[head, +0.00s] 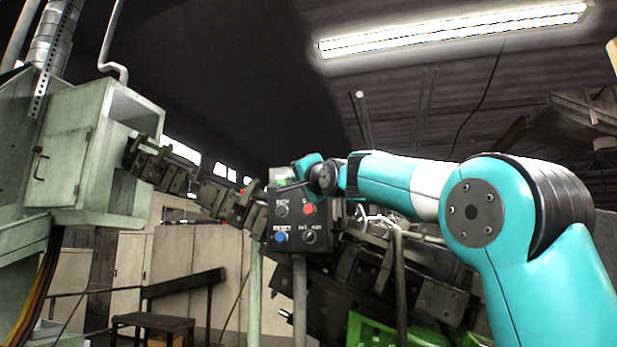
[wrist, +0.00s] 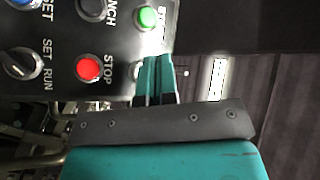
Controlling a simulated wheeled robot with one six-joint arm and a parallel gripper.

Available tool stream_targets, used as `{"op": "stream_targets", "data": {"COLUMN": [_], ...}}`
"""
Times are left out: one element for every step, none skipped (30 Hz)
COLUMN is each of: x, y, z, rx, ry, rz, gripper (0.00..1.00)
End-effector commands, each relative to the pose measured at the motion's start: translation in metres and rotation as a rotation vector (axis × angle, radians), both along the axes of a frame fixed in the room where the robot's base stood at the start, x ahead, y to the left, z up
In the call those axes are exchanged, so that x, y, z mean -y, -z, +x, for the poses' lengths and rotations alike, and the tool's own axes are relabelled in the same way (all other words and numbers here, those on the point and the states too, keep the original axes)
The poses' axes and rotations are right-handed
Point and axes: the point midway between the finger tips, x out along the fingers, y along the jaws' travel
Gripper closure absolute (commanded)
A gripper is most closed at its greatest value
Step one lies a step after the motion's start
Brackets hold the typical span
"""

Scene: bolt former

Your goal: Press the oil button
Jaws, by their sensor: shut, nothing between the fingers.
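The black control box (head: 295,222) stands on a post in the middle of the head view. In the wrist view its face (wrist: 118,42) fills the upper left, turned sideways. A pale round button (wrist: 137,70) shows at the box's edge, partly covered by my fingers; its label is hidden, so I cannot read whether it is the oil button. My gripper (wrist: 155,60) is shut and empty, its tips at the box's edge beside the pale button. I cannot tell whether they touch it. In the head view my wrist hides the box's upper right corner.
Near the fingers are a green button (wrist: 148,15) and the red STOP button (wrist: 88,68). The black INCH button (wrist: 92,9), blue RESET button (head: 280,237) and SET/RUN knob (wrist: 20,65) are farther off. Dark machinery (head: 365,265) stands behind the box.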

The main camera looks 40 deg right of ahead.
Motion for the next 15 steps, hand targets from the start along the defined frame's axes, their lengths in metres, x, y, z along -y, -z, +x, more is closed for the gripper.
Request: {"op": "stream_targets", "data": {"x": [0.007,0.009,0.012,0.015,0.017,0.019,0.020,0.021,0.023,0.024,0.024,0.025,0.025,0.025,0.025], "y": [-0.003,-0.003,-0.003,-0.003,-0.002,-0.002,-0.002,-0.001,-0.001,-0.001,-0.001,-0.001,0.000,0.000,0.000], "z": [0.004,0.007,0.009,0.011,0.012,0.015,0.016,0.017,0.018,0.018,0.018,0.019,0.019,0.019,0.019], "rx": [-0.002,-0.002,0.000,0.000,0.001,0.000,0.000,0.000,0.000,0.000,0.000,0.000,0.000,0.001,0.001], "ry": [0.002,0.001,0.001,0.002,0.002,0.000,0.000,0.000,0.000,0.000,0.000,0.000,0.000,-0.001,-0.001], "rz": [0.001,0.000,0.000,0.000,-0.001,-0.001,0.000,0.000,0.000,0.000,0.000,0.000,0.000,0.000,0.000], "gripper": [1.00,1.00,1.00,1.00,1.00,1.00,1.00,1.00,1.00,1.00,1.00,1.00,1.00,1.00,1.00]}}
